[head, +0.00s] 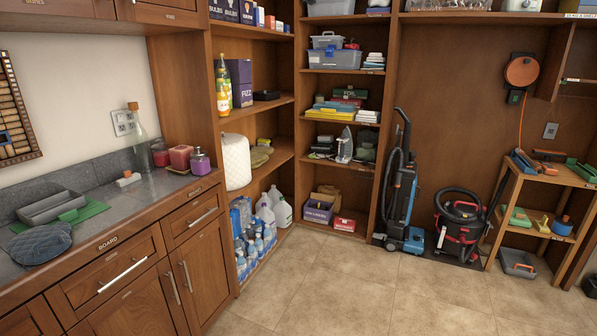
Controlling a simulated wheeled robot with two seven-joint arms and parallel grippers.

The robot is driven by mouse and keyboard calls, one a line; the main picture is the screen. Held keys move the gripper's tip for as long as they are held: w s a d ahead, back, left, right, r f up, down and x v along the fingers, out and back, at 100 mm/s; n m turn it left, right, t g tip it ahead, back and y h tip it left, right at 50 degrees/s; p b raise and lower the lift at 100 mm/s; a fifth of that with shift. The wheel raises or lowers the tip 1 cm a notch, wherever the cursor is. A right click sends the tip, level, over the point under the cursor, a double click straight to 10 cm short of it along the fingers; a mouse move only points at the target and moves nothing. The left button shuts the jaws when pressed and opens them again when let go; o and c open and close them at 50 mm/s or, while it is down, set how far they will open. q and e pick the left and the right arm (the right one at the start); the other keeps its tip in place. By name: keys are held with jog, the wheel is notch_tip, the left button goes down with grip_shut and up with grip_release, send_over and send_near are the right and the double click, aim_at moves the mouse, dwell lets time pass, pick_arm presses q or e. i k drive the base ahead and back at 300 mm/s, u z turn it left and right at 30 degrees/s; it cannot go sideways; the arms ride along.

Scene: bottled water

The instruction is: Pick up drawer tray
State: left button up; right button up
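A grey, open-topped tray (52,208) sits on the counter at the far left, partly over a flat green piece (88,214); it looks like the drawer tray. Its inside appears empty from here. A dark blue rounded item (40,244) lies just in front of it, close to the counter's front. Neither of my grippers is in view, so I cannot see their state.
Closed drawers (122,268) are below. Shelves with water bottles (252,245) stand beyond. A vacuum (402,190) stands farther back. The tiled floor (340,290) is clear.

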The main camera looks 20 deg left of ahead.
aim_at(43, 211)
jog(key=i, duration=2.2)
jog(key=u, duration=0.75)
jog(key=i, duration=1.15)
jog(key=u, duration=1.65)
jog(key=i, duration=0.85)
jog(key=u, duration=0.65)
